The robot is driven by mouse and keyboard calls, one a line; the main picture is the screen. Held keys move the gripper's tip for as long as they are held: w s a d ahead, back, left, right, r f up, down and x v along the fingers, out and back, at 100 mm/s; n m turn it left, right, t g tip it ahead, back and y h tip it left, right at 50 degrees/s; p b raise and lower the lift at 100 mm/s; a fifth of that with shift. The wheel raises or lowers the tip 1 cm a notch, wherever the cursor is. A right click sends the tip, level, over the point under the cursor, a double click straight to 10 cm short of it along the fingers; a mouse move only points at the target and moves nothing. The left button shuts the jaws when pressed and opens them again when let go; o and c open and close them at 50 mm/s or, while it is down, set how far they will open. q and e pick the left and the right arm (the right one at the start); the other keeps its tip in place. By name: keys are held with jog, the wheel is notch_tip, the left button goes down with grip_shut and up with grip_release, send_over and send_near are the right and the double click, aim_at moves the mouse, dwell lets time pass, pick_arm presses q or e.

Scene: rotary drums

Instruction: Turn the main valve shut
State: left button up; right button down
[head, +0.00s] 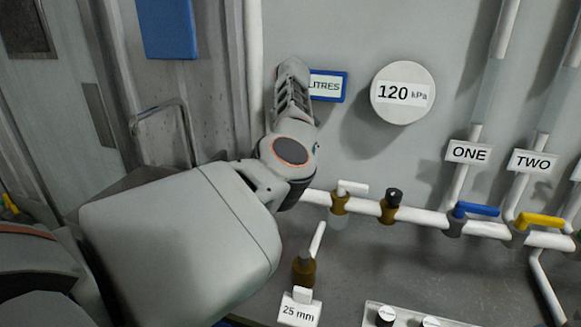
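My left gripper (291,85) is raised in front of the wall panel, fingers pointing up, beside the LITRES sign. I see it edge-on and cannot tell how far its fingers are apart. A brass valve (340,203) with a white lever lying level sits on the white horizontal pipe, below and right of my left gripper. Another brass valve (304,271) with a white lever tilted up stands lower, above a "25 mm" tag (299,311). No label in view names the main valve. My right gripper is not in view.
A blue-lever valve (476,210) and a yellow-lever valve (540,220) sit on the pipe to the right, below ONE and TWO labels. A brass fitting (391,205) sits between. A round 120 kPa gauge (403,78) is above. My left arm hides the lower left.

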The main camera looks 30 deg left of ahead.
pick_arm(q)
jog(key=shift+f, duration=0.1)
jog(key=c, duration=1.1)
jog(key=shift+m, duration=0.3)
jog(key=shift+s+a+m, duration=0.15)
jog(key=shift+m, duration=1.15)
jog(key=shift+s+a+m, duration=0.1)
jog(key=shift+m, duration=1.2)
jog(key=o, duration=1.1)
